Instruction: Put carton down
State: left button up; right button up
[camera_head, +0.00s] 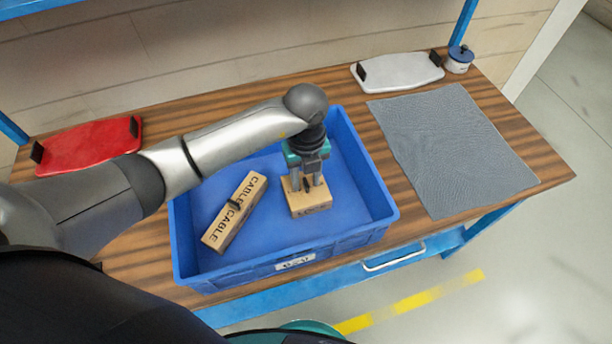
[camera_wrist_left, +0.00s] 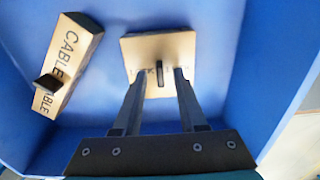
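A small tan carton (camera_head: 309,204) with a thin black handle on top is inside the blue crate (camera_head: 345,240), right of its middle. It appears to rest on the crate floor. My left gripper (camera_head: 308,182) is directly above it, pointing down. In the left wrist view the carton (camera_wrist_left: 172,52) lies beyond the fingertips, and the handle stands between the two fingers (camera_wrist_left: 160,76) with a gap on each side. The gripper looks open. My right gripper is not in view.
A longer carton marked CABLE (camera_head: 247,193), with a black handle, lies slanted in the crate's left part. Outside, on the wooden table (camera_head: 400,210), are a red board (camera_head: 88,147), a white board (camera_head: 400,71), a grey mat (camera_head: 450,150) and a blue-lidded pot (camera_head: 458,66).

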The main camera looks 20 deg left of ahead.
aim_at(306, 182)
pick_arm(q)
notch_tip(306, 182, up, 12)
jog(key=p, duration=0.1)
jog(key=shift+r+p, duration=0.2)
jog(key=shift+p, duration=0.2)
dwell(0.4)
